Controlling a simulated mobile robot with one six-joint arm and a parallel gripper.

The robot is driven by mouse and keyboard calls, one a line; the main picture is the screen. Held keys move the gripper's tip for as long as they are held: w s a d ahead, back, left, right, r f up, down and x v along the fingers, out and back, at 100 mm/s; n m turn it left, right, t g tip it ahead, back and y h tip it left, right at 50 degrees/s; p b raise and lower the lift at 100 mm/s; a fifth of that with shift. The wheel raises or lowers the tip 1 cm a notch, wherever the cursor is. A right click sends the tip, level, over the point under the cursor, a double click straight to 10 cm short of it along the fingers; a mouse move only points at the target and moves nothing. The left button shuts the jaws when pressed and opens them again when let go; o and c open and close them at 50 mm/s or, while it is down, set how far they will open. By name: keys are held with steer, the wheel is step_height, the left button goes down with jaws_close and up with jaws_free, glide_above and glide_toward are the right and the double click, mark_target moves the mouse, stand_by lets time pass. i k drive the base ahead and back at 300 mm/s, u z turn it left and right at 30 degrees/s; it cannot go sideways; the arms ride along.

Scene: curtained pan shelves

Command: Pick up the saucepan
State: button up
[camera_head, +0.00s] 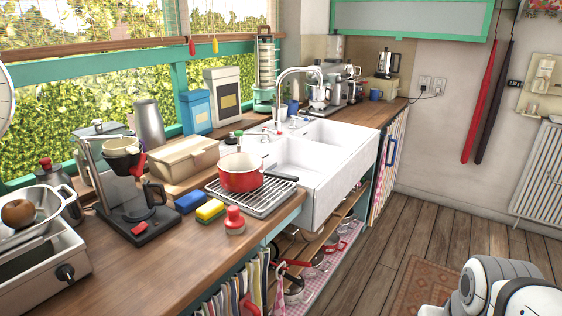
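A red saucepan (240,174) with a pale inside stands upright on a metal drying rack (262,202) beside the sink. Its dark handle points right, toward the sink. Several more pans (320,262) sit on the open shelves under the sink, partly hidden by the counter; some have red handles. I cannot tell which of these are saucepans. White rounded parts of my arm show at the bottom right corner, over the floor and away from all pans. My gripper's fingers do not show.
The wooden counter (165,272) holds a coffee maker (130,195), a yellow sponge (210,211), a blue sponge (190,202) and a red-topped item (235,220) close to the rack. The white sink (320,165) juts forward. The wooden floor ahead is clear except for a rug (425,287).

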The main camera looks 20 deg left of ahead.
mark_target(242, 173)
steer(key=u, duration=0.1)
steer(key=i, duration=0.55)
steer(key=u, duration=0.5)
steer(key=k, duration=0.7)
steer(key=u, duration=0.2)
steer(key=i, duration=0.7)
steer(key=z, duration=0.1)
